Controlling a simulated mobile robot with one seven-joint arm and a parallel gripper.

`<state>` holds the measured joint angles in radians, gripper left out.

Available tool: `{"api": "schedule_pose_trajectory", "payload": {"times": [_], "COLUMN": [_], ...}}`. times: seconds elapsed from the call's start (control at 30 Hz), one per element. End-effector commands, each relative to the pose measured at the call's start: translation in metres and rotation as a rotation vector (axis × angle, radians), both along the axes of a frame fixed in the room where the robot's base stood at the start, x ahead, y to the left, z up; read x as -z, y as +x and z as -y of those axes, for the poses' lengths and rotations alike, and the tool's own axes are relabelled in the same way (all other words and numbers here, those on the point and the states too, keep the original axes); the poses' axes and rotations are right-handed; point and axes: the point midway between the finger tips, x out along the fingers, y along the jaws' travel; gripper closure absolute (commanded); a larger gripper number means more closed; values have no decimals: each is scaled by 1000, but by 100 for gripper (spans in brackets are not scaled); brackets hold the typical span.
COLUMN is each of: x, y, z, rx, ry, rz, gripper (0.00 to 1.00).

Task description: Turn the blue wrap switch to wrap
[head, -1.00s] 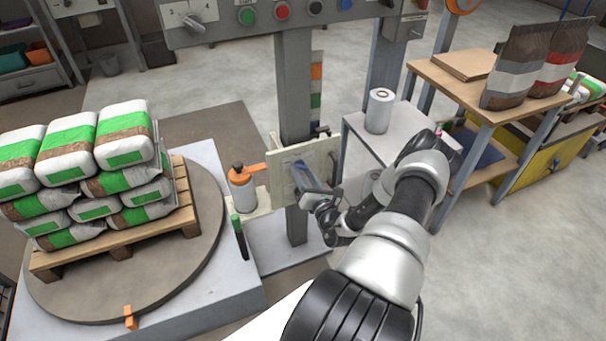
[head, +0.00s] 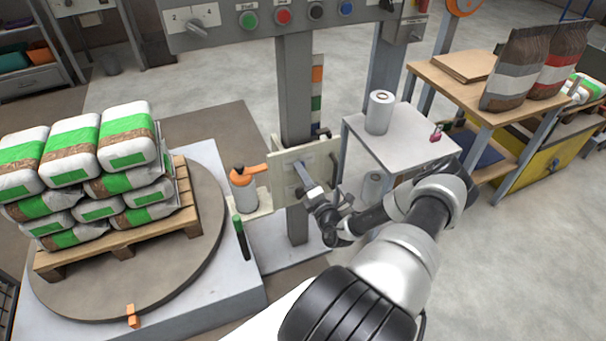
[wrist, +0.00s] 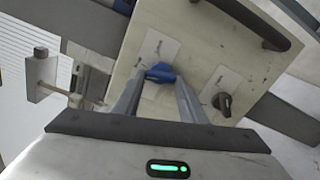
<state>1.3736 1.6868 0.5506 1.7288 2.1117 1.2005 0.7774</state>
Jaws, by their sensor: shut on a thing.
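The blue wrap switch (wrist: 160,73) sits on a cream panel (wrist: 190,33) in the wrist view, with a pale label plate behind it. My gripper (wrist: 158,82) is shut on the blue switch, with its two fingers on either side of the knob. In the head view my gripper (head: 308,186) reaches the front of the same panel (head: 285,163), and the switch is hidden there behind the fingers. The small lettering on the plate is too blurred to read.
A black knob (wrist: 223,103) sits beside the blue switch, and a dark handle (wrist: 250,22) crosses the panel's edge. An orange-topped bottle (head: 244,190) stands left of the panel. A loaded pallet (head: 120,255) is at left, and a grey side table (head: 410,140) at right.

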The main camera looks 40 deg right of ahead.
Motion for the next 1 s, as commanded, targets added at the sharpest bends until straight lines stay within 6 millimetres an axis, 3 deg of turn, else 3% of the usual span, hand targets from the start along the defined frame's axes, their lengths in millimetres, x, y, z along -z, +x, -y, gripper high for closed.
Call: {"api": "schedule_pose_trajectory", "payload": {"times": [0.4, 1.0], "x": [-1, -1], "y": [-1, -1], "z": [-1, -1], "rx": [0, -1], "ry": [235, 287], "rz": [54, 67], "gripper": [85, 85]}}
